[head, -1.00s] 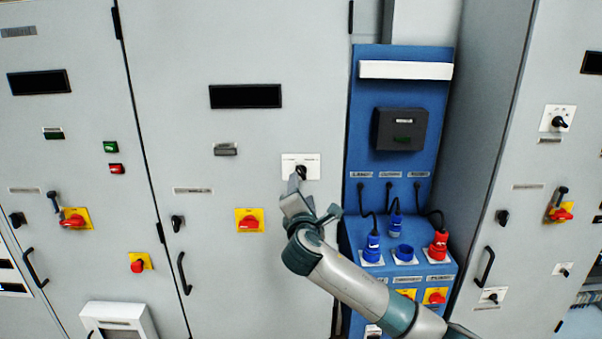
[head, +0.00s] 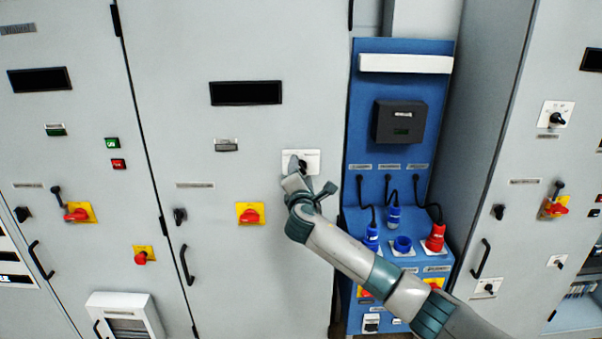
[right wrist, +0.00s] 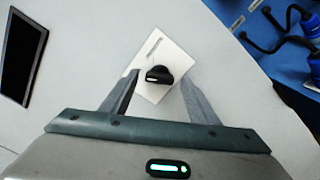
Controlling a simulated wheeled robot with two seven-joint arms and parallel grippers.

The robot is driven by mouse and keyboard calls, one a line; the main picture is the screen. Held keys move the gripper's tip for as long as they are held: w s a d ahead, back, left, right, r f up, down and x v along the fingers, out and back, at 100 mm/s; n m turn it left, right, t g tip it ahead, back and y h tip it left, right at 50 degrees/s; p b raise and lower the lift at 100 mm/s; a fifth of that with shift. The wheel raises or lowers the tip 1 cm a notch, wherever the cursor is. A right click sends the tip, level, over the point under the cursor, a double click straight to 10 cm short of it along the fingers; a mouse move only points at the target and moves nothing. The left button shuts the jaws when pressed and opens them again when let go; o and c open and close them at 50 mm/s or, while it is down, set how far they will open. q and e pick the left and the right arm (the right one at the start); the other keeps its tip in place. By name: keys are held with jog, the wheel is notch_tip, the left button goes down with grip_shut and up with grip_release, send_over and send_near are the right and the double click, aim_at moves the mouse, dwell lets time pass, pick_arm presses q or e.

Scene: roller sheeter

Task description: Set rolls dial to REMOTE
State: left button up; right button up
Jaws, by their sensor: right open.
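The rolls dial is a black knob (right wrist: 158,75) on a white label plate (right wrist: 172,62) on the grey cabinet door. In the head view the plate (head: 312,158) is partly covered by my right gripper (head: 298,172). In the right wrist view my right gripper (right wrist: 158,95) is open, with one finger on each side of the knob and gaps between. Whether the fingers reach as deep as the knob is hard to tell. The plate's print is too small to read. My left gripper is not in view.
A blue panel (head: 365,90) with a dark box, cables and blue and red plugs (head: 434,240) stands right of the dial. A red and yellow switch (head: 250,214) and a black display (head: 246,93) are on the same door.

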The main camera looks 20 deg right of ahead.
jog(key=shift+c, duration=0.6)
jog(key=c, duration=0.9)
jog(key=shift+c, duration=0.2)
